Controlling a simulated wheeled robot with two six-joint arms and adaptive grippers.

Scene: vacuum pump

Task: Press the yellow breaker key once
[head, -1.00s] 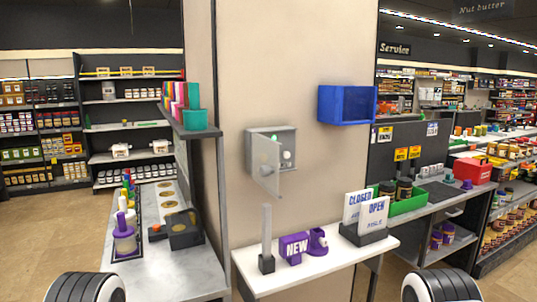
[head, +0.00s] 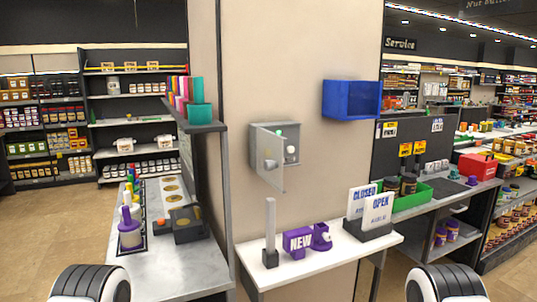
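A small grey wall box (head: 292,136) is fixed on the beige pillar, its grey door (head: 267,157) swung partly open toward me. Inside, a green knob (head: 278,133) and a white round knob (head: 290,150) show. The door hides part of the inside, and I cannot make out a yellow key there. Two rounded white and black parts of my arms show at the bottom left and bottom right. Neither gripper is in view.
A blue open bin (head: 350,98) hangs right of the box. Below, a white shelf (head: 330,252) holds a grey post (head: 270,225), a purple NEW block (head: 298,241) and sign cards (head: 378,211). A grey counter (head: 190,262) stands left. The wall before the box is clear.

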